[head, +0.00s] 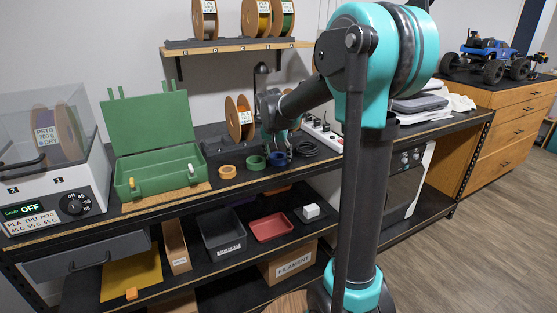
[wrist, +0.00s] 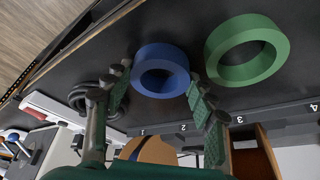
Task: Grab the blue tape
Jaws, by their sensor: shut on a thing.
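The blue tape (head: 278,158) is a ring at the front of the black bench top, to the right of the green tape (head: 256,162) and the orange tape (head: 228,171). In the wrist view the blue tape (wrist: 160,53) sits between the two green-padded fingers of my gripper (wrist: 158,86). My gripper is shut on it from both sides. The green tape (wrist: 229,33) lies close beside the right finger. In the head view my gripper (head: 277,144) is small and partly hidden, reaching down to the blue tape.
A coiled black cable (head: 304,149) lies right of the blue tape. A power strip (head: 325,136) stands behind it. A spool (head: 239,119) stands behind the tapes. An open green case (head: 160,165) is at left. A shelf (head: 235,46) with spools hangs above.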

